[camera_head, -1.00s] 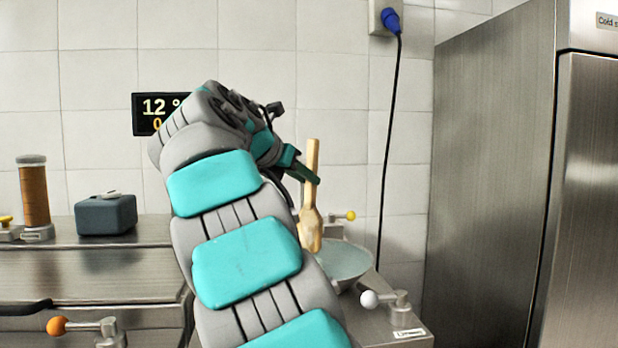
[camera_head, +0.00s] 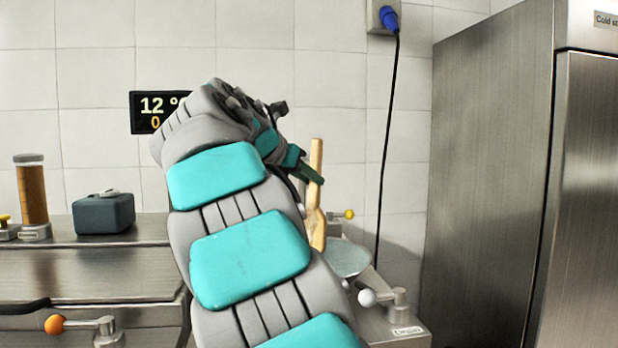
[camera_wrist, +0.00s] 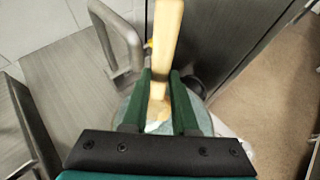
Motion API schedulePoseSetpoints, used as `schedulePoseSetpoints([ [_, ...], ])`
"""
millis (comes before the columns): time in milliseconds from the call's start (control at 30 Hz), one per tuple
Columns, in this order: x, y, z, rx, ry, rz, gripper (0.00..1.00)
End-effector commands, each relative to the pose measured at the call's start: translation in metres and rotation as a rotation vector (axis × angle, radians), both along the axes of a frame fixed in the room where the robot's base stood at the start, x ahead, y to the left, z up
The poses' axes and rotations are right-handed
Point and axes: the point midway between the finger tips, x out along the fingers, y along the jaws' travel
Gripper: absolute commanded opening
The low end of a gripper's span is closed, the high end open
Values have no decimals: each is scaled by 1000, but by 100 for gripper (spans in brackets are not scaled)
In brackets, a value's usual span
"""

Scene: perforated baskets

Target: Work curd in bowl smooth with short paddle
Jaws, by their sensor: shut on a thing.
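My gripper (camera_wrist: 159,105) is shut on the handle of a short wooden paddle (camera_wrist: 165,40), its green fingers on either side. In the head view the paddle (camera_head: 316,165) stands nearly upright beside my gripper (camera_head: 308,175), its lower end at the bowl (camera_head: 350,258). The pale blue-green bowl is partly hidden by my arm. In the wrist view the bowl (camera_wrist: 204,118) lies beneath the fingers, with a small patch of pale curd (camera_wrist: 155,126) showing between them. Most of the curd and the paddle's tip are hidden.
A steel counter (camera_head: 385,325) holds the bowl, with a white-knobbed valve (camera_head: 383,298) in front and a yellow-knobbed one (camera_head: 347,214) behind. A steel cold cabinet (camera_head: 490,170) stands right. A grey box (camera_head: 103,214) sits on the left counter. A black cable (camera_head: 388,140) hangs behind.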

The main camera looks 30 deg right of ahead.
Motion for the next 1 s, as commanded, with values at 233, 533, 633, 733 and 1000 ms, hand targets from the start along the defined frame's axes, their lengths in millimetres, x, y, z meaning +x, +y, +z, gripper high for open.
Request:
schedulePoseSetpoints([
  [233,10,5,-4,2,4,0,0],
  [533,16,9,-7,5,8,0,0],
  [633,14,8,-7,7,9,0,0],
  [733,12,7,-6,7,9,0,0],
  [1000,11,6,-4,5,7,1,0],
])
